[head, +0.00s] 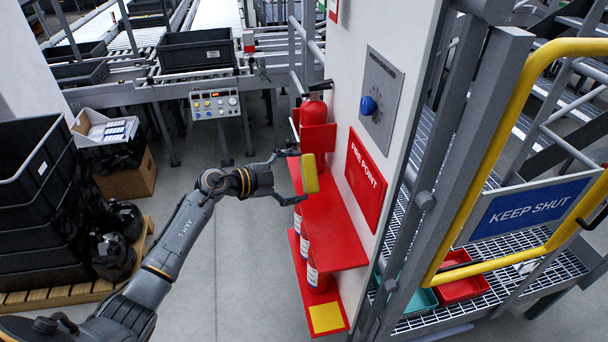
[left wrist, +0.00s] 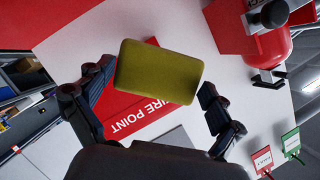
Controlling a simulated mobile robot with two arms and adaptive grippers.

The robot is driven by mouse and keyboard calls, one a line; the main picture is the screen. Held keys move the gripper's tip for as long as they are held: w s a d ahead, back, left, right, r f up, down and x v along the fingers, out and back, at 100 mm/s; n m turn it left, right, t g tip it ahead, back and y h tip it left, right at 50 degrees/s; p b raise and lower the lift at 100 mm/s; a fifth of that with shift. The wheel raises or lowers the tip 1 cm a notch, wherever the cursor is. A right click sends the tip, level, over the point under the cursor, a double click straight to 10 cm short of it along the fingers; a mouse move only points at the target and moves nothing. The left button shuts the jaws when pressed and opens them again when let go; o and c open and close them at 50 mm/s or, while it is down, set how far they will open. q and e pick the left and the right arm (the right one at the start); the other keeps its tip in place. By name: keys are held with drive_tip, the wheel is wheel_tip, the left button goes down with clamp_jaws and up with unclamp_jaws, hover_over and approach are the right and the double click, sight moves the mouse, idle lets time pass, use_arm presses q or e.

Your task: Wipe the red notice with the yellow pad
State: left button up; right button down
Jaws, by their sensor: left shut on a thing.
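The red notice (head: 366,180), lettered FIRE POINT, is on the white panel in the head view, right of my left gripper (head: 297,176). My left gripper is shut on the yellow pad (head: 310,173), which is held upright above the red shelf and apart from the notice. In the left wrist view the pad (left wrist: 160,71) sits between the two fingers and covers part of the notice (left wrist: 122,112) behind it. My right gripper is not in view.
A red shelf unit (head: 335,237) with extinguishers stands below the notice, a yellow square on its lowest level. A red extinguisher (head: 316,108) stands behind the pad. A plate with a blue knob (head: 368,105) is above the notice. A yellow-railed gate (head: 520,110) is at right.

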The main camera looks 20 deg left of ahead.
use_arm(q)
drive_tip(key=shift+w+d, duration=0.15)
drive_tip(key=shift+d, duration=0.05)
idle(0.3)
drive_tip(key=w+d+f, duration=0.1)
drive_tip(key=w+d, duration=0.2)
drive_tip(key=d, duration=0.2)
drive_tip(key=shift+w+d+f, duration=0.25)
drive_tip(key=shift+w+f, duration=0.1)
drive_tip(key=shift+f, duration=0.05)
drive_tip(key=shift+w+d, duration=0.25)
drive_tip(key=shift+d, duration=0.1)
idle(0.7)
drive_tip(key=shift+w+d, duration=0.3)
drive_tip(key=shift+d, duration=0.2)
drive_tip(key=shift+s+d, duration=0.5)
drive_tip(key=shift+s, duration=0.4)
drive_tip(key=shift+s+d, duration=0.5)
drive_tip(key=shift+s, duration=0.35)
drive_tip(key=shift+w+d, duration=0.15)
drive_tip(key=shift+w+a+r+b, duration=0.1)
drive_tip(key=shift+w+a+b, duration=0.25)
drive_tip(key=shift+w+a, duration=0.35)
drive_tip(key=shift+w+a+b, duration=0.35)
drive_tip(key=shift+w+a, duration=0.05)
drive_tip(key=shift+w, duration=0.55)
